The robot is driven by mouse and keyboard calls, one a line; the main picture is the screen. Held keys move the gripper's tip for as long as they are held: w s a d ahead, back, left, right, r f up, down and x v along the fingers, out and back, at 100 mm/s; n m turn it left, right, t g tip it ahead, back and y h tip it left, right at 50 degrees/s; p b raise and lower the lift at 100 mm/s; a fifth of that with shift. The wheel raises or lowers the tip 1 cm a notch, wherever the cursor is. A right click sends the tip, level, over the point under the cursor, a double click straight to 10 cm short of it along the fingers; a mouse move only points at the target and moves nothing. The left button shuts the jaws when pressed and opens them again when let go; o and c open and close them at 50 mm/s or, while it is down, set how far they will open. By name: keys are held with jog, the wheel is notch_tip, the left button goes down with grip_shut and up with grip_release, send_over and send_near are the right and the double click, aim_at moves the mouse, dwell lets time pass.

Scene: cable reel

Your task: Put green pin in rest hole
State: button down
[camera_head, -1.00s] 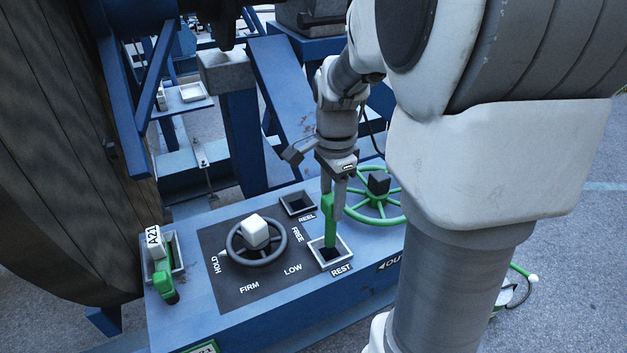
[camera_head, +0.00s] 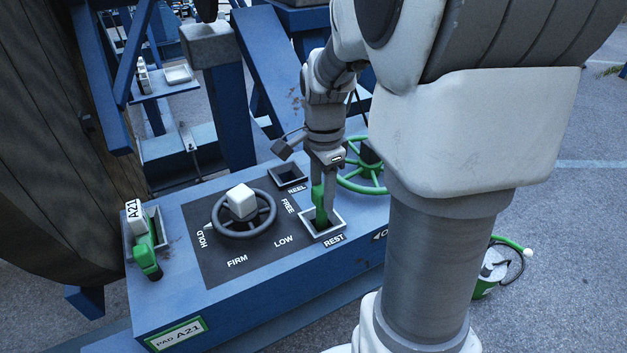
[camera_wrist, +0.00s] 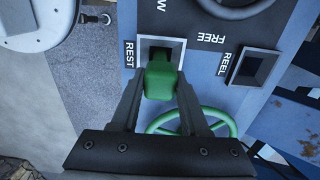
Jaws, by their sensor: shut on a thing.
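The green pin (camera_head: 319,205) is upright between the fingers of my gripper (camera_head: 325,190). Its lower end is inside the square frame of the rest hole (camera_head: 336,232), marked REST on the blue console. In the wrist view, my gripper (camera_wrist: 160,88) is shut on the top of the green pin (camera_wrist: 160,76), which covers part of the rest hole (camera_wrist: 175,45). The pin hides how deep its tip sits. The reel hole (camera_head: 290,175), marked REEL, is empty.
A dark dial wheel with a white knob (camera_head: 241,203) stands left of the pin. A green handwheel (camera_head: 362,180) is close behind my gripper. A green lever with an A21 tag (camera_head: 147,256) is at the console's left end.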

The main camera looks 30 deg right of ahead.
jog(key=shift+f+b, duration=1.2)
jog(key=shift+f, duration=0.8)
jog(key=shift+c, duration=1.6)
grip_release()
notch_tip(320, 180, up, 18)
jog(key=p, duration=0.1)
jog(key=shift+f, duration=0.2)
